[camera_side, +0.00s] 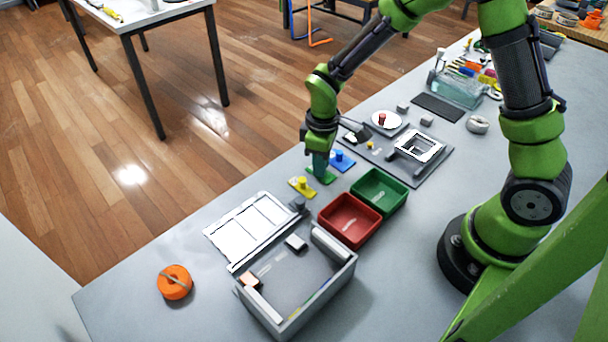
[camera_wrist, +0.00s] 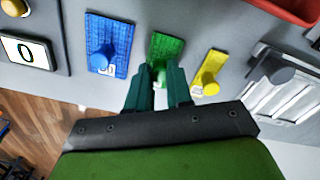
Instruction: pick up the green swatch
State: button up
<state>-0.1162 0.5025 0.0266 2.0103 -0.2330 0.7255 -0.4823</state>
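The green swatch (camera_wrist: 166,45) is a small flat textured green plate in the wrist view, between the blue swatch (camera_wrist: 105,40) and the yellow swatch (camera_wrist: 212,72). In the side view the green swatch (camera_side: 322,176) lies at the table's far edge. My gripper (camera_wrist: 160,72) points down over it, with its two dark teal fingers apart, one on each side of the swatch's knob. The fingers hide part of the knob and plate. I cannot tell whether they touch the knob. In the side view my gripper (camera_side: 319,168) reaches down right at the green swatch.
The blue swatch (camera_side: 343,161) and yellow swatch (camera_side: 302,187) flank it closely. Green (camera_side: 399,192) and red (camera_side: 350,236) bins stand in front. A grey device board (camera_side: 432,172) lies to the right, and a white-panelled lid (camera_side: 232,237) to the left.

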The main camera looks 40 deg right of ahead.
grip_shut()
